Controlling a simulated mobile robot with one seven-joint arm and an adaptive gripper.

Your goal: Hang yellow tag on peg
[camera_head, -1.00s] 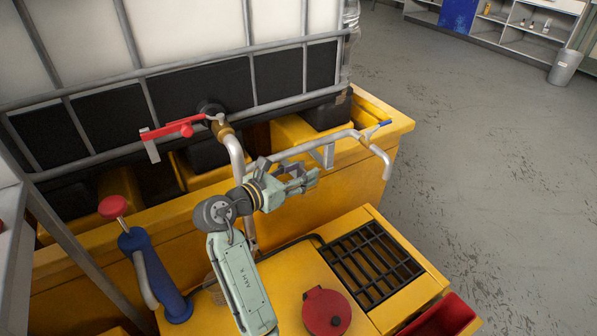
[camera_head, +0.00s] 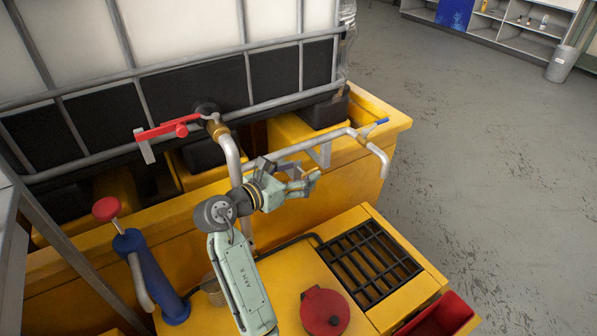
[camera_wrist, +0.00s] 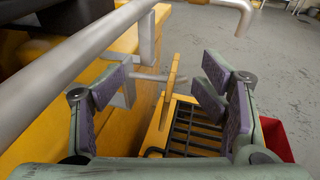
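My gripper (camera_wrist: 163,85) is open. Its two padded fingers stand apart on either side of a thin yellow tag (camera_wrist: 172,78), seen nearly edge-on, with gaps on both sides. A short grey peg (camera_wrist: 148,77) sticks out from a grey bracket plate (camera_wrist: 127,88) at left and meets the tag; the peg seems to pass through it, but the hole is not visible. In the head view, my gripper (camera_head: 303,187) is below the pipe and bracket (camera_head: 323,156), with a sliver of yellow, likely the tag, at its fingertips.
A grey pipe (camera_head: 300,147) with a blue-handled tap runs just above my gripper. Below lie a black grate (camera_head: 370,262), a red round lid (camera_head: 325,311) and a red bin (camera_head: 440,318). A red-handled valve (camera_head: 165,129) is at left. Open floor is at right.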

